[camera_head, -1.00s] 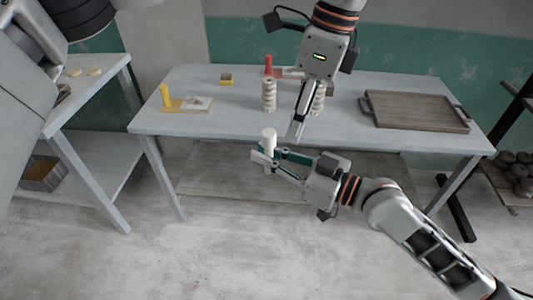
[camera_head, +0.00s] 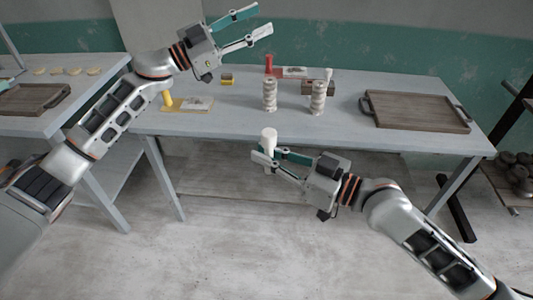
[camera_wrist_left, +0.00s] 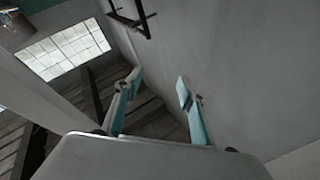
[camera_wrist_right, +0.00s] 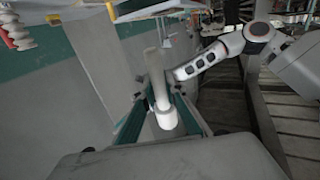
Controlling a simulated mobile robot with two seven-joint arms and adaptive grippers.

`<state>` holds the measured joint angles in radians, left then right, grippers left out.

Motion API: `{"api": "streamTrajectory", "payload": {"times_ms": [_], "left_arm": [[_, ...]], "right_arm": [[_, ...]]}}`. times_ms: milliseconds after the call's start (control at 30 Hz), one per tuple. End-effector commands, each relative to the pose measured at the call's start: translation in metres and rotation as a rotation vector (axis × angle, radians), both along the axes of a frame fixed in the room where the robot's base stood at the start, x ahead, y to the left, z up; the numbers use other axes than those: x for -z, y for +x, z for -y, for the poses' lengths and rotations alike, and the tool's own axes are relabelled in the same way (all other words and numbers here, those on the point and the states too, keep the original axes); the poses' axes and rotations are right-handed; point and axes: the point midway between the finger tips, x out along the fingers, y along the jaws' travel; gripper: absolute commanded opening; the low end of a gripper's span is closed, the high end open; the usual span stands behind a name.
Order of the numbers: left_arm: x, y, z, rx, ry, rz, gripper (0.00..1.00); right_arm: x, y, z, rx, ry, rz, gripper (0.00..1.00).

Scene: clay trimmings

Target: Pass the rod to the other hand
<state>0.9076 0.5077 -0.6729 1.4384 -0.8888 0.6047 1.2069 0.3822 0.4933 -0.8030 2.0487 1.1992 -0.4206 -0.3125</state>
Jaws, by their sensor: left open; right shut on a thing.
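The white rod (camera_head: 269,139) is held upright in my right gripper (camera_head: 270,158), in front of the table's front edge in the head view. In the right wrist view the rod (camera_wrist_right: 163,100) stands between the fingers (camera_wrist_right: 158,118), with a wider white end nearest the camera. The right gripper is shut on it. My left gripper (camera_head: 262,22) is open and empty, raised high above the back left of the table, well apart from the rod. In the left wrist view its fingers (camera_wrist_left: 157,88) are spread with nothing between them.
The grey table (camera_head: 330,125) carries two ribbed pale stacks (camera_head: 269,97), a red cylinder (camera_head: 268,63), a yellow cylinder (camera_head: 166,97), a small yellow block (camera_head: 227,80) and a brown tray (camera_head: 418,112). A side table (camera_head: 80,90) stands left. Space around the rod is clear.

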Motion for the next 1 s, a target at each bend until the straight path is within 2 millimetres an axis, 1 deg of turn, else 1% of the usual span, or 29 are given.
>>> {"api": "streamTrajectory", "payload": {"times_ms": [33,167,200,267,300,367,400,467,500,567,600,667,700,767,800,867,900,967,1000], "left_arm": [[0.026,-0.002,-0.001,-0.031,-0.035,-0.02,0.4],[0.082,-0.012,-0.003,-0.118,-0.101,-0.057,0.4],[0.101,-0.016,-0.004,-0.147,-0.116,-0.073,0.4],[0.128,-0.023,-0.006,-0.193,-0.135,-0.1,0.4],[0.147,-0.028,-0.008,-0.225,-0.144,-0.12,0.4],[0.175,-0.037,-0.012,-0.276,-0.154,-0.152,0.4],[0.194,-0.043,-0.015,-0.309,-0.156,-0.176,0.4],[0.22,-0.054,-0.02,-0.357,-0.157,-0.212,0.4],[0.239,-0.061,-0.023,-0.389,-0.154,-0.238,0.4],[0.265,-0.073,-0.029,-0.437,-0.145,-0.277,0.4],[0.282,-0.082,-0.033,-0.467,-0.139,-0.303,0.4],[0.308,-0.096,-0.039,-0.511,-0.122,-0.344,0.4],[0.325,-0.106,-0.043,-0.538,-0.111,-0.373,0.4],[0.349,-0.122,-0.049,-0.578,-0.089,-0.416,0.4],[0.365,-0.133,-0.053,-0.603,-0.074,-0.445,0.4],[0.388,-0.151,-0.058,-0.637,-0.047,-0.488,0.4],[0.403,-0.163,-0.062,-0.659,-0.028,-0.516,0.4],[0.424,-0.182,-0.068,-0.69,0.002,-0.562,0.4],[0.438,-0.196,-0.072,-0.708,0.023,-0.591,0.4]], "right_arm": [[0.0,0.0,0.0,0.0,0.001,0.0,0.0],[0.0,0.0,0.0,0.0,0.0,0.0,0.0],[0.0,0.0,0.0,0.0,0.0,0.0,0.0],[0.0,0.0,0.0,0.0,0.0,0.0,0.0],[0.0,0.0,0.0,0.0,0.0,0.0,0.0],[0.0,0.0,0.0,0.0,0.001,0.0,0.0],[0.0,0.0,0.0,0.0,0.001,0.0,0.0],[0.0,0.0,0.0,0.0,0.001,0.0,0.0],[0.0,0.0,0.0,0.0,0.001,0.0,0.0],[0.0,0.0,0.0,0.0,0.0,0.0,0.0],[0.0,0.0,0.0,0.0,0.001,0.0,0.0],[0.0,0.0,0.0,0.0,0.001,0.0,0.0],[0.0,0.0,0.0,0.0,0.001,0.0,0.0],[0.0,0.0,0.0,0.0,0.001,0.0,0.0],[0.0,0.0,0.0,0.0,0.001,0.0,0.0],[0.0,0.0,0.0,0.0,0.001,0.0,0.0],[0.0,0.0,0.0,0.0,0.001,0.0,0.0],[0.0,0.0,0.0,0.0,0.001,0.0,0.0],[0.0,0.0,0.0,0.0,0.0,0.0,0.0]]}}
